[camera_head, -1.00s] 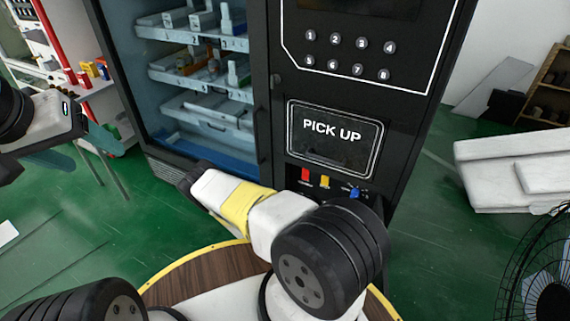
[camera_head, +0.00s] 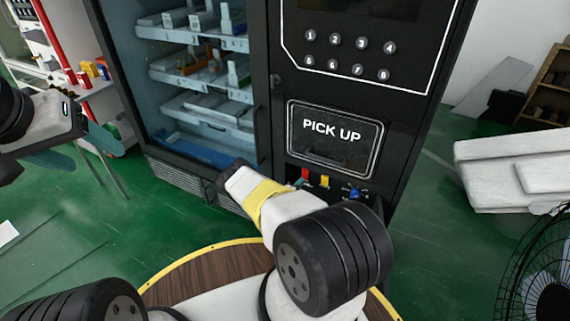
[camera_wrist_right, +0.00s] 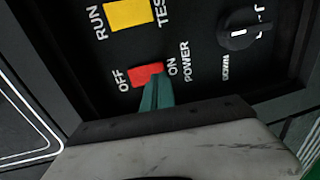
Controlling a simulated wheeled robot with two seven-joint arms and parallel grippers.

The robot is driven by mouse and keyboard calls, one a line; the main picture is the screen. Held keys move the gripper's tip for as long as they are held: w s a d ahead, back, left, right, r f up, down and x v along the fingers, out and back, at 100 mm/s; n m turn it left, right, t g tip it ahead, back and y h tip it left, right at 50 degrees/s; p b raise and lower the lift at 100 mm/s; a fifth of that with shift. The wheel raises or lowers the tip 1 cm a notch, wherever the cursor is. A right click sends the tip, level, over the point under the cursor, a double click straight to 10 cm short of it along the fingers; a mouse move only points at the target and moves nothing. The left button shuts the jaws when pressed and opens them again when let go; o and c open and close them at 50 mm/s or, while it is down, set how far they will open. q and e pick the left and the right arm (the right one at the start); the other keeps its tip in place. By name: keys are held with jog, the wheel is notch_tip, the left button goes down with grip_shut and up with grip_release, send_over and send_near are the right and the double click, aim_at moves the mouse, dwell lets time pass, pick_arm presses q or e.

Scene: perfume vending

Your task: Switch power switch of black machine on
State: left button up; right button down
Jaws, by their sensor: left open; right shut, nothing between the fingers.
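The black machine (camera_head: 420,120) stands ahead with a small control panel below its PICK UP window. The red power switch (camera_head: 305,174) is at the panel's left; in the right wrist view the red switch (camera_wrist_right: 146,72) lies between the OFF and ON labels, beside the word POWER. My right gripper (camera_wrist_right: 154,90) is shut and empty, its teal fingertips at the switch's lower edge, toward the ON side. Whether they touch it I cannot tell. My left gripper (camera_head: 72,148) is open and empty at the far left.
A yellow switch (camera_wrist_right: 128,14) labelled RUN and TEST and a knob (camera_wrist_right: 238,32) sit close to the red switch. The PICK UP window (camera_head: 333,140) is above. A glass-fronted cabinet (camera_head: 125,75) is at left, a fan (camera_head: 545,275) at lower right.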

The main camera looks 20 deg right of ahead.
jog(key=shift+w+d+f, duration=0.15)
jog(key=shift+w+d, duration=0.3)
jog(key=shift+d, duration=0.1)
jog(key=shift+d, duration=0.1)
jog(key=shift+w+d+f, duration=0.1)
jog(key=shift+w, duration=0.05)
